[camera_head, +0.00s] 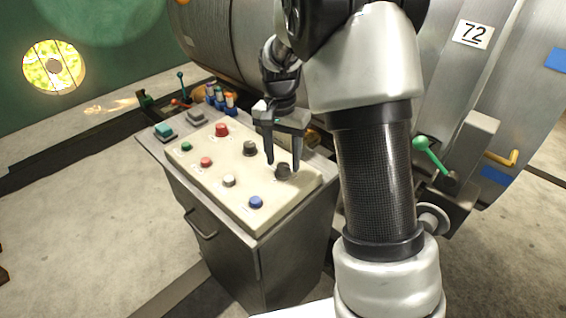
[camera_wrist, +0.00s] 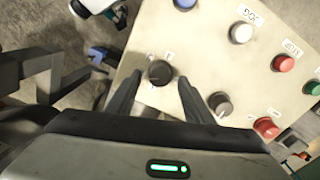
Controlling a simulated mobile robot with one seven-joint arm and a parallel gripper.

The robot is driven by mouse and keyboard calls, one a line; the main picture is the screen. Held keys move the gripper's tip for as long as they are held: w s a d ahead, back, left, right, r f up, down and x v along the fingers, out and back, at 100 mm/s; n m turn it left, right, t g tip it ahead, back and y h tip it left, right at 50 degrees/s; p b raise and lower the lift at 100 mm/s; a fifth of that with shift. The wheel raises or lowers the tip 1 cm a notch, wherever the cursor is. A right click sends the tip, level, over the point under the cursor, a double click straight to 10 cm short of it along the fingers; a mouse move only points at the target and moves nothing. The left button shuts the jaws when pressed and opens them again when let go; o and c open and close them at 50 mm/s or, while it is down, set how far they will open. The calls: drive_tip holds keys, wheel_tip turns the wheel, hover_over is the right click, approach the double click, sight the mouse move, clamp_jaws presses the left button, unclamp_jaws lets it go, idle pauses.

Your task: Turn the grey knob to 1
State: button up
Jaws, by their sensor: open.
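Two round knobs sit on the cream panel (camera_head: 205,178). A dark grey, nearly black knob (camera_head: 283,171) is at the panel's right end; it also shows in the wrist view (camera_wrist: 159,73). A lighter, brownish-grey knob (camera_head: 250,148) is farther back and shows in the wrist view (camera_wrist: 219,104). My gripper (camera_head: 282,166) is open and points down at the darker knob. In the wrist view its fingertips (camera_wrist: 159,80) are on either side of that knob, with gaps. I cannot tell how low they reach. The marks around the knobs are too small to read.
A blue button (camera_head: 256,202), a white button (camera_head: 229,181), a red button (camera_head: 206,162), a green button (camera_head: 186,147) and a larger red button (camera_head: 221,130) share the panel. Levers (camera_head: 181,88) and blue-topped parts stand behind. A large metal drum (camera_head: 235,45) is close behind.

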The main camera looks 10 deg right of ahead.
drive_tip(key=shift+f, duration=0.65)
drive_tip(key=c, duration=1)
drive_tip(key=shift+c, duration=0.2)
drive_tip(key=shift+n, duration=0.4)
drive_tip(key=n+p, duration=0.1)
drive_tip(key=n, duration=0.3)
drive_tip(key=shift+r+n, duration=0.1)
drive_tip(key=shift+n, duration=0.3)
drive_tip(key=n+p, duration=0.1)
drive_tip(key=n, duration=0.5)
drive_tip(key=shift+n, duration=0.3)
